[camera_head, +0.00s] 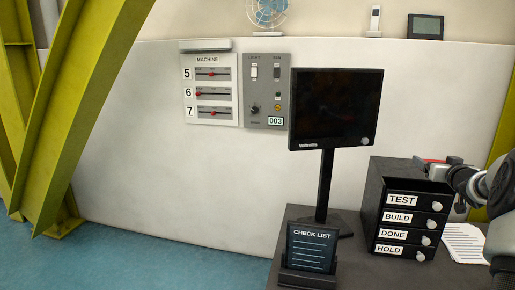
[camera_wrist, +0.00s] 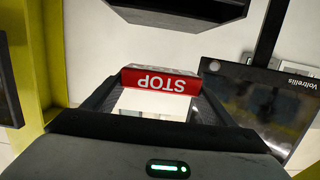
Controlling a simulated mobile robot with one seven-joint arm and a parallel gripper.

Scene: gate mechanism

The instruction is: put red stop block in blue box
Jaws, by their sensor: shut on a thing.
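The red stop block (camera_wrist: 161,79) carries white "STOP" lettering, upside down in the wrist view. It sits between the two dark fingers of my gripper (camera_wrist: 160,88), which is shut on it. In the head view, my gripper (camera_head: 440,162) is at the right, above the black drawer unit, and a small red part of the block (camera_head: 431,160) shows beside the fingers. The rest of the block is hidden there. I cannot make out a blue box in either view.
The black drawer unit (camera_head: 402,219) stands on the dark table (camera_head: 259,281). A monitor (camera_head: 335,110) on a post and a checklist stand (camera_head: 310,249) are left of it. Papers (camera_head: 463,243) lie at its right. A machine panel (camera_head: 211,89) is on the wall.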

